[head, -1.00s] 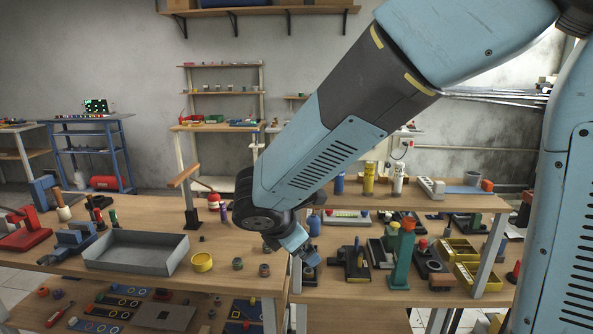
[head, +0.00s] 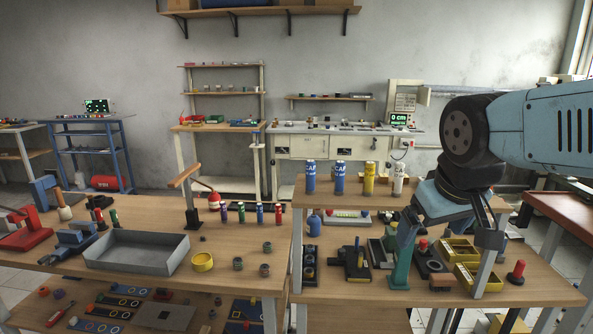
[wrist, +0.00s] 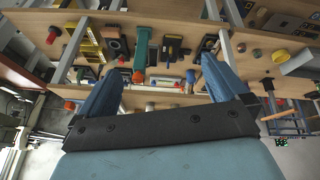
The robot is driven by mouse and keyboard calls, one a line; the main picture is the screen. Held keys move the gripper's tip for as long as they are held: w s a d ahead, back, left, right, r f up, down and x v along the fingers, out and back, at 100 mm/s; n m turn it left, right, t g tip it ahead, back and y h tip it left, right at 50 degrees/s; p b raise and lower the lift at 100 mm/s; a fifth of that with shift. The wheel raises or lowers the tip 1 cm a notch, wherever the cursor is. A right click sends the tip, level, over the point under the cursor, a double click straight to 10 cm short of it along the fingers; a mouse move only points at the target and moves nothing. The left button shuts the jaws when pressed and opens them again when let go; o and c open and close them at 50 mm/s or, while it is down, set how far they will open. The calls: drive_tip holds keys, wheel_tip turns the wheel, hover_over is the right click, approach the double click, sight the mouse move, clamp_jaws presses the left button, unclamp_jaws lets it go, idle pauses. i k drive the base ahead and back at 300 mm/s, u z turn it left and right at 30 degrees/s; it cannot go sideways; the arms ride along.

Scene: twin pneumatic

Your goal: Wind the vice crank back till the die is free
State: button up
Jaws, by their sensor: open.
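My gripper (head: 432,212) hangs over the right bench, close to the green post (head: 401,262), whose top it hides in the head view. In the wrist view my gripper (wrist: 158,64) has its two blue fingers wide apart with nothing held between them. A blue vice-like tool (head: 72,241) sits on the left bench, left of the grey tray, far from my gripper. I cannot make out its crank or a die in it. A dark fixture with a yellow part (head: 356,264) stands on the right bench, left of the green post; I cannot tell whether it is a vice.
The grey tray (head: 136,261) and yellow ring (head: 202,262) lie on the left bench. Yellow bins (head: 460,250) and a red-topped peg (head: 516,271) stand to the right. Cans line the raised shelf (head: 430,199). The right bench's front strip is mostly clear.

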sight(47, 258)
drive_tip(key=z, duration=0.95)
drive_tip(key=i, duration=0.1)
drive_tip(key=u, duration=2.8)
drive_tip(key=k, duration=0.8)
drive_tip(key=u, duration=0.2)
drive_tip(key=i, duration=0.8)
drive_tip(key=z, duration=0.15)
